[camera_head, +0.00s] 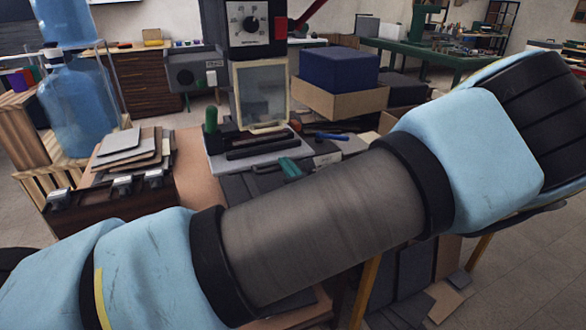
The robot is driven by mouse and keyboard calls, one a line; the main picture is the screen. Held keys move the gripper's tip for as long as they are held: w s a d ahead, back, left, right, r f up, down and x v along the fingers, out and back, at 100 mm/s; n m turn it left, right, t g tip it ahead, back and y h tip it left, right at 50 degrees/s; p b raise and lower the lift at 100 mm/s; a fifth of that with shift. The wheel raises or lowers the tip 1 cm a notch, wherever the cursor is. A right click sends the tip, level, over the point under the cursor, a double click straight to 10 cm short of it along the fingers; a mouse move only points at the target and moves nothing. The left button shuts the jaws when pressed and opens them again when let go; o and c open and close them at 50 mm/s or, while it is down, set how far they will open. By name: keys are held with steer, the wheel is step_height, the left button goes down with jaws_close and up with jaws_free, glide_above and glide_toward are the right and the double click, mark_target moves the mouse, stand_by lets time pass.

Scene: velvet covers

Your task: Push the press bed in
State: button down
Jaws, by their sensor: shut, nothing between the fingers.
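A clear guard panel in a pale frame (262,95) hangs below the dial. A light grey bed (230,160) with black bars on it sticks out in front of the guard. A green-knobbed handle (210,121) stands upright at its left end. My arm crosses the foreground in front of the press table and hides part of what lies there. My gripper is not in view, so its distance to the bed cannot be seen.
A red lever (308,14) rises beside the press head. A dark blue block in a cardboard box (342,103) stands to the right. Stacked sample boards (128,150) and a blue water bottle (80,108) are at left. A blue-handled tool (331,137) lies right of the bed.

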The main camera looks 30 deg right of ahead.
mark_target(274, 147)
steer(key=w, duration=0.2)
steer(key=w+p, duration=0.1)
steer(key=w, duration=0.3)
steer(key=shift+w+d+p, duration=0.2)
steer(key=shift+d+p, duration=0.15)
steer(key=shift+p, duration=0.05)
steer(key=w, duration=0.5)
steer(key=shift+d, duration=0.25)
steer(key=shift+r, duration=0.1)
steer(key=shift+w+r, duration=0.1)
